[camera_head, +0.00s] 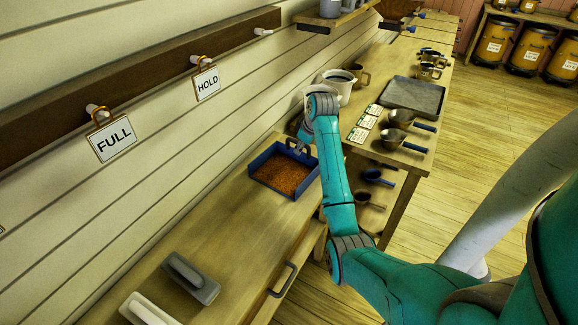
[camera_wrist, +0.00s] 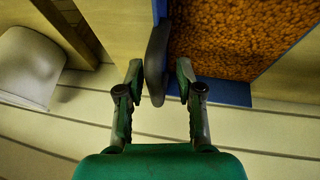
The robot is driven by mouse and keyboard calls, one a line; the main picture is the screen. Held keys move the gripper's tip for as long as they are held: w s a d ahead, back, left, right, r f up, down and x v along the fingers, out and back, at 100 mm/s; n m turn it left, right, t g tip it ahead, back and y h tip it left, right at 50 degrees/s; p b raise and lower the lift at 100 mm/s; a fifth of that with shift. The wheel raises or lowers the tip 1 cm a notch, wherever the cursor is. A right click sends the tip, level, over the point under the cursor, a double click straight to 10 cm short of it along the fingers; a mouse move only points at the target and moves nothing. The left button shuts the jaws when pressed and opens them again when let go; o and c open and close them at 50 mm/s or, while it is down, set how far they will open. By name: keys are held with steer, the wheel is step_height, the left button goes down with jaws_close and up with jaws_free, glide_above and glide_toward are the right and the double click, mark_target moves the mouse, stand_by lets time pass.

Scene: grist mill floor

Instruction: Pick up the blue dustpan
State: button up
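The blue dustpan (camera_head: 258,159) sits on the wooden bench by the wall, with orange-brown grain in it. Its blue rim also shows in the wrist view (camera_wrist: 226,94), with grain filling the upper right. Its dark handle (camera_wrist: 157,62) stands at the pan's back side. My gripper (camera_wrist: 160,72) is open, with one finger on each side of the handle. Small gaps show between the handle and both fingers, so it does not look clamped. In the head view my gripper (camera_head: 300,147) is at the pan's far edge, partly hidden by my wrist.
Grey (camera_head: 190,278) and white (camera_head: 148,309) handled tools lie on the near bench. A white pot (camera_head: 341,84) stands just beyond my wrist. A grey tray (camera_head: 412,97) and metal scoops (camera_head: 396,138) are on the far bench. FULL (camera_head: 114,139) and HOLD (camera_head: 207,83) signs hang on wall pegs.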

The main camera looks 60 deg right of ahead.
steer(key=shift+x, duration=1.4)
steer(key=shift+w, duration=0.1)
steer(key=shift+c, duration=0.2)
jaws_close()
step_height(320, 180, up, 10)
